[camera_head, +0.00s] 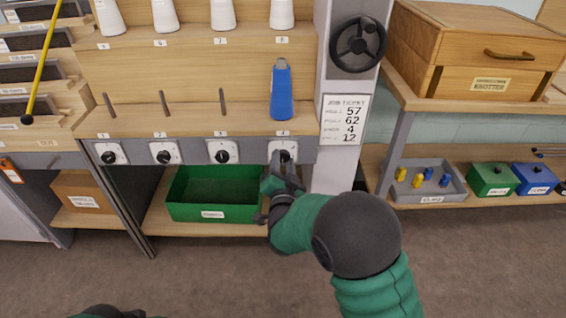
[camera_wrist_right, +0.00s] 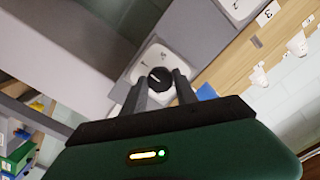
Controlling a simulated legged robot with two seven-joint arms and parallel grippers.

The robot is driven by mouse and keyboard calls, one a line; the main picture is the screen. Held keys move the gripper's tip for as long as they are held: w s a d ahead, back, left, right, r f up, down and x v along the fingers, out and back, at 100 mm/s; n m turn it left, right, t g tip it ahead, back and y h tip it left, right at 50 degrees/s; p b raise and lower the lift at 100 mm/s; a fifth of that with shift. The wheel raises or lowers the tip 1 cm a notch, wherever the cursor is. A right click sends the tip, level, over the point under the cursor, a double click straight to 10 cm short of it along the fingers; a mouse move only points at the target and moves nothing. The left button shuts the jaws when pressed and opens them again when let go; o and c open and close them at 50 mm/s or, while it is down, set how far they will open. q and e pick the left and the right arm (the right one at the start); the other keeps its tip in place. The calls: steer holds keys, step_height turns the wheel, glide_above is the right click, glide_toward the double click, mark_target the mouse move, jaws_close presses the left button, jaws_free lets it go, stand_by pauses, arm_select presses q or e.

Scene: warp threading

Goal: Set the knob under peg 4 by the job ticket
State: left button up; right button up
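The knob under peg 4 sits on a white dial plate (camera_head: 283,152) on the grey rail, mostly behind my right gripper (camera_head: 284,176). In the right wrist view the black round knob (camera_wrist_right: 159,78) with a pale pointer line lies between the two fingertips (camera_wrist_right: 160,84). The fingers stand apart on either side of it; I see no clear contact. The job ticket (camera_head: 344,119) on the grey post shows 57, 62, 4 and 12; its row labels are too small to read surely. A blue spool (camera_head: 281,91) stands at peg 4. My left gripper is not in view.
More knobs (camera_head: 222,151) line the rail to the left, under bare pegs (camera_head: 222,101). A green bin (camera_head: 214,216) is on the lower shelf. A black handwheel (camera_head: 358,45) is on the post. A grey tray (camera_head: 430,197) of small cylinders is at right.

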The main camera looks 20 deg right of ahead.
jaws_close()
steer(key=shift+r+n+p, duration=0.1)
steer(key=shift+n+p, duration=0.3)
steer(key=shift+p, duration=0.25)
steer(key=o, duration=0.8)
jaws_free()
steer(key=shift+c, duration=0.2)
